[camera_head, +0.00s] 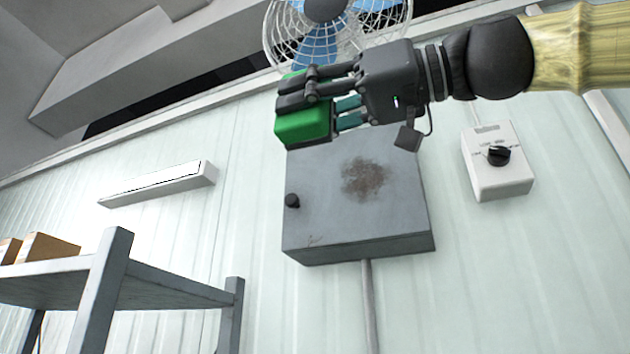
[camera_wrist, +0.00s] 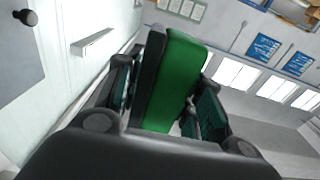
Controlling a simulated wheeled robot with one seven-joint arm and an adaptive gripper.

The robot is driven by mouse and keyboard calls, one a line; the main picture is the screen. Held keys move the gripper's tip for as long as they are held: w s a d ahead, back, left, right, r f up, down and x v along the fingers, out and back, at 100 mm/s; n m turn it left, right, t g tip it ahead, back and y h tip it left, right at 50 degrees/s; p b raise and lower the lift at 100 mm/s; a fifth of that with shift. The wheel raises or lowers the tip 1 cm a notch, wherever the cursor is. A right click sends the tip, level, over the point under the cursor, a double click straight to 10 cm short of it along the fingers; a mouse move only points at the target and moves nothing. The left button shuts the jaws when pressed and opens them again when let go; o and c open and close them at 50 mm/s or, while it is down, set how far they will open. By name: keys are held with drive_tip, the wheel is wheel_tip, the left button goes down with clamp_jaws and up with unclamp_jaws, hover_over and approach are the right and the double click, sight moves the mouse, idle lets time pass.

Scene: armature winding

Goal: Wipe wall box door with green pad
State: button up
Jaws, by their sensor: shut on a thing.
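The grey wall box (camera_head: 330,215) is fixed to the pale wall, its door closed, with a black knob (camera_head: 292,201) at the left. A brown stain (camera_head: 366,180) marks the upper middle of the door. My gripper (camera_head: 318,103) is shut on the green pad (camera_head: 303,125) in front of the box's upper left corner, hiding that part. I cannot tell whether the pad touches the door. In the wrist view the green pad (camera_wrist: 176,80) sits between the fingers, and part of the box door (camera_wrist: 18,60) shows at the left edge.
A white switch box (camera_head: 497,170) with a black dial is on the wall right of the box. A fan (camera_head: 335,30) is above, behind my gripper. A grey shelf (camera_head: 120,282) with cardboard boxes (camera_head: 46,247) stands lower left. A conduit (camera_head: 369,300) runs down below the box.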

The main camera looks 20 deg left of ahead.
drive_tip(key=s+b, duration=0.1)
drive_tip(key=s, duration=0.7)
drive_tip(key=shift+a, duration=0.1)
idle(0.9)
